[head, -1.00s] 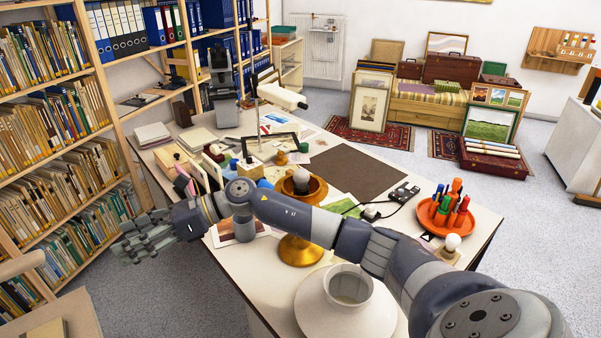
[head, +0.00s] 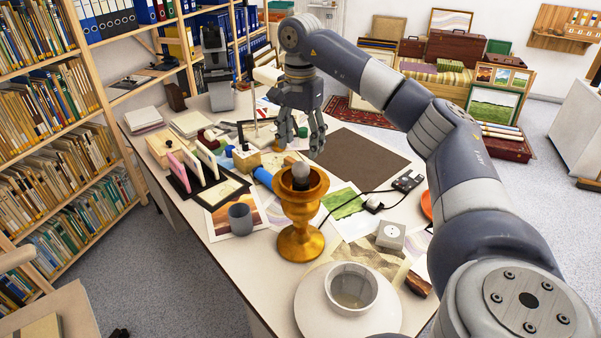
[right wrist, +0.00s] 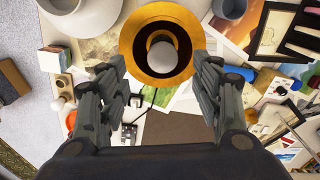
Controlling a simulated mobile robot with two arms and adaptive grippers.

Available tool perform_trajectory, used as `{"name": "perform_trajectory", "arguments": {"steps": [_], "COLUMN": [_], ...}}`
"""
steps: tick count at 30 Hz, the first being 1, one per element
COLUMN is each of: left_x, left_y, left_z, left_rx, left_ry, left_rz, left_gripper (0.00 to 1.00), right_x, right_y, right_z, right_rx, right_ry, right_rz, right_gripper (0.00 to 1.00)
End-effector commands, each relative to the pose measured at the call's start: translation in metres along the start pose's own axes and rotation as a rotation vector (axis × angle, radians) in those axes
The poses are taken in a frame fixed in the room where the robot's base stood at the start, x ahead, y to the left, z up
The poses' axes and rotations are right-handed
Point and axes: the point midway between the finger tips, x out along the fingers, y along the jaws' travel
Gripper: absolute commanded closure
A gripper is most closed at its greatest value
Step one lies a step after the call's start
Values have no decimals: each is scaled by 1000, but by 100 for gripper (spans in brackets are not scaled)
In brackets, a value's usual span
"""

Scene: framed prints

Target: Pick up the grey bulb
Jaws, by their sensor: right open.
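The grey bulb (head: 301,172) sits in the mouth of a gold goblet (head: 300,212) on the table, its rounded top showing above the inner cup. In the right wrist view the bulb (right wrist: 161,57) shows inside the goblet's round rim (right wrist: 128,42), in the gap between the fingers. My right gripper (head: 301,142) is open and empty, fingers pointing down, just above and behind the goblet in the head view. It also shows open in the right wrist view (right wrist: 158,68). The bulb's lower part is hidden in the goblet. My left gripper is not in view.
A white bowl (head: 351,287) on a round white base stands in front of the goblet. A grey cup (head: 240,218) and upright pink and white panels are to the left. A white socket block (head: 390,235) and a cable lie to the right. A dark mat (head: 362,152) is behind.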

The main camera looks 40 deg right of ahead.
Motion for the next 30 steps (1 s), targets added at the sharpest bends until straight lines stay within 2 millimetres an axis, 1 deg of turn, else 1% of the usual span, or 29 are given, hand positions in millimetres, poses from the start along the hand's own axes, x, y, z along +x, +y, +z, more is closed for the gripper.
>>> {"name": "perform_trajectory", "arguments": {"steps": [1, 3, 8, 13, 15, 18, 26, 29, 30], "left_x": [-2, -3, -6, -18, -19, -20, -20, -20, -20], "left_y": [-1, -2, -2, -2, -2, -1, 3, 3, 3], "left_z": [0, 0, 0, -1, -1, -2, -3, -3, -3], "left_rx": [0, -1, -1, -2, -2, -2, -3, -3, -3], "left_ry": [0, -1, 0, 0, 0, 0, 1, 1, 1], "left_rz": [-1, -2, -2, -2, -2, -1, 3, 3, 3], "left_gripper": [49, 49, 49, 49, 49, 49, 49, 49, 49], "right_x": [7, 14, 25, 48, 60, 69, 72, 72, 72], "right_y": [1, 0, -1, -2, -2, -3, -3, -3, -3], "right_z": [0, 0, 0, -2, -2, -2, -2, -2, -2], "right_rx": [1, 1, 1, 1, 1, 1, 1, 1, 1], "right_ry": [0, -1, -1, -2, -2, -2, -2, -2, -2], "right_rz": [2, 0, 0, 3, 2, -1, -4, -4, -4], "right_gripper": [40, 40, 40, 40, 40, 40, 40, 61, 70]}}
